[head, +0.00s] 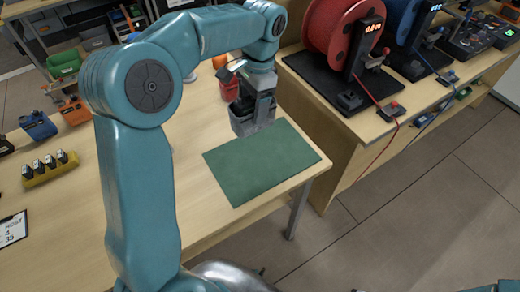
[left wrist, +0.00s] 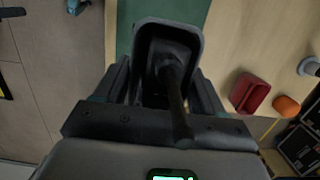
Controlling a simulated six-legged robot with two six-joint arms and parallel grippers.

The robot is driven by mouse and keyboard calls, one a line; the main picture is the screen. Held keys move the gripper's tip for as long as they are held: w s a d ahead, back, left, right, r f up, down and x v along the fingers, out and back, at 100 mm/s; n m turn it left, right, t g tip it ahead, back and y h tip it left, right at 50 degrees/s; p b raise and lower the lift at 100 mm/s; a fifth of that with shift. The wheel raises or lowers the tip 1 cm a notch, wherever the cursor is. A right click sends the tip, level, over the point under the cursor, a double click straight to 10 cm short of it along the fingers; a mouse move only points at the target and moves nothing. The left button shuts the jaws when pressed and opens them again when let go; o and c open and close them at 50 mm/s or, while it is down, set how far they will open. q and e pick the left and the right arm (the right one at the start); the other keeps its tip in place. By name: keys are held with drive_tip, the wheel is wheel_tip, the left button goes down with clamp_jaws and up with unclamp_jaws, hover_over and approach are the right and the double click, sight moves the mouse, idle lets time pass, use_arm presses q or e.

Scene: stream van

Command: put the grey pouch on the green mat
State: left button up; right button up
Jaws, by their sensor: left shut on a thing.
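The green mat (head: 262,162) lies flat and bare at the right end of the wooden table. My left gripper (head: 254,106) points down at the mat's far-left edge and is shut on the grey pouch (head: 249,125). The pouch is upright and open-topped; I cannot tell if its base touches the mat. In the left wrist view the pouch (left wrist: 197,42) sits between the fingers, its dark inside partly hidden by a dark bar. Part of the mat (left wrist: 124,32) shows behind it. My right gripper is not in view.
A red container (head: 229,90) and an orange thing (head: 220,62) stand just beyond the pouch. Blue (head: 38,126) and orange (head: 75,112) pouches and a yellow rack (head: 50,172) are at left. A bench with a red reel (head: 338,35) stands at right.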

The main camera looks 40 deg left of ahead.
use_arm(q)
wheel_tip(320, 180, down, 17)
drive_tip(key=shift+a+r, duration=0.1)
drive_tip(key=shift+a, duration=0.05)
drive_tip(key=shift+r, duration=0.1)
drive_tip(key=shift+s, duration=0.1)
drive_tip(key=shift+f, duration=0.25)
drive_tip(key=o, duration=1)
drive_tip(key=shift+r, duration=0.1)
